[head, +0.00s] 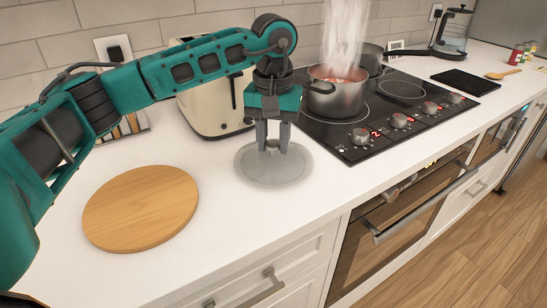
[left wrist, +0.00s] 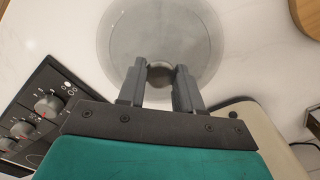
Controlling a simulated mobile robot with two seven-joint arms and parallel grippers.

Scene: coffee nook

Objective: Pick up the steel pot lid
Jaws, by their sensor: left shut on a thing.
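The steel pot lid (head: 274,172) is a round grey disc on the white counter, left of the cooktop. It also shows in the left wrist view (left wrist: 125,40), with its round knob (left wrist: 160,74) between the fingers. My left gripper (head: 272,148) points down over the middle of the lid and is shut on its knob. In the left wrist view the two fingers of my left gripper (left wrist: 160,80) stand on either side of the knob. The lid looks flat and on or very close to the counter. My right gripper is out of view.
A steaming steel pot (head: 336,95) with red contents stands on the black cooktop (head: 370,140), right of the lid. A cream toaster (head: 215,110) is behind my left gripper. A round wooden board (head: 140,207) lies to the left. The counter in front of the lid is clear.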

